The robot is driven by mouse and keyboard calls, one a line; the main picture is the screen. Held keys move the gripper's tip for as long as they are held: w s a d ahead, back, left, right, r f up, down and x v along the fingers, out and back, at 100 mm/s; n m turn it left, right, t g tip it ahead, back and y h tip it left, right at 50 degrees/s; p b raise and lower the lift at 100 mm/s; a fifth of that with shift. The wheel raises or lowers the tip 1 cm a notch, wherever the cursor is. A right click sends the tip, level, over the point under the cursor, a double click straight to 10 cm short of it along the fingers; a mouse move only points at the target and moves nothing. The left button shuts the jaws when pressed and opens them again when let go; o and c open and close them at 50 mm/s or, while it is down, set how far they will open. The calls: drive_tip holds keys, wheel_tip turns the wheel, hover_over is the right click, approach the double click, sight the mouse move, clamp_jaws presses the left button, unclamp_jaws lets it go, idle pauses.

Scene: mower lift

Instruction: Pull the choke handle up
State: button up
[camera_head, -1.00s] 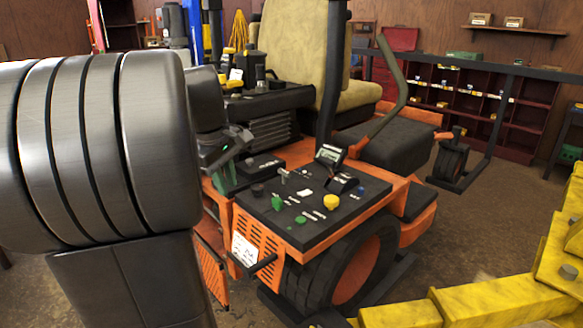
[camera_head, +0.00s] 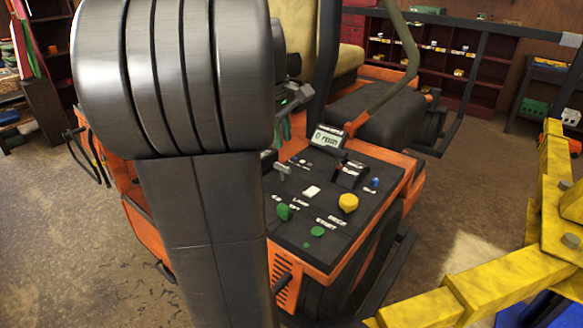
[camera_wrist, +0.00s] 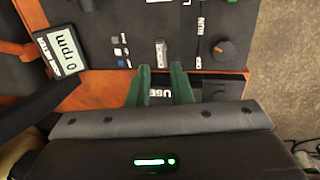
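In the wrist view the two green fingers of my gripper (camera_wrist: 162,72) are apart with nothing between them. A small pale grey handle (camera_wrist: 161,52) on the black control panel (camera_wrist: 100,28) lies just beyond the fingertips, roughly in line with the gap. It appears to be the grey lever (camera_head: 283,171) in the head view. Its label is too small to read, so I cannot confirm it is the choke handle. In the head view my gripper (camera_head: 284,128) is partly hidden behind my arm, over the far left part of the panel.
A 0 rpm display (camera_head: 327,138) stands at the panel's back. An orange-marked knob (camera_wrist: 222,52) lies right of the handle in the wrist view. Green knobs (camera_head: 284,211) and a yellow knob (camera_head: 348,202) are nearer. A yellow frame (camera_head: 470,290) stands front right.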

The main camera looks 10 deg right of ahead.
sight(287, 169)
drive_tip(key=f, duration=0.3)
drive_tip(key=w+d+f, duration=0.1)
drive_tip(key=f, duration=0.7)
drive_tip(key=shift+w+d+f+p, duration=0.2)
drive_tip(key=shift+d+f+p, duration=0.1)
drive_tip(key=shift+d, duration=0.1)
drive_tip(key=shift+c, duration=0.2)
drive_tip(key=shift+r, duration=0.1)
clamp_jaws()
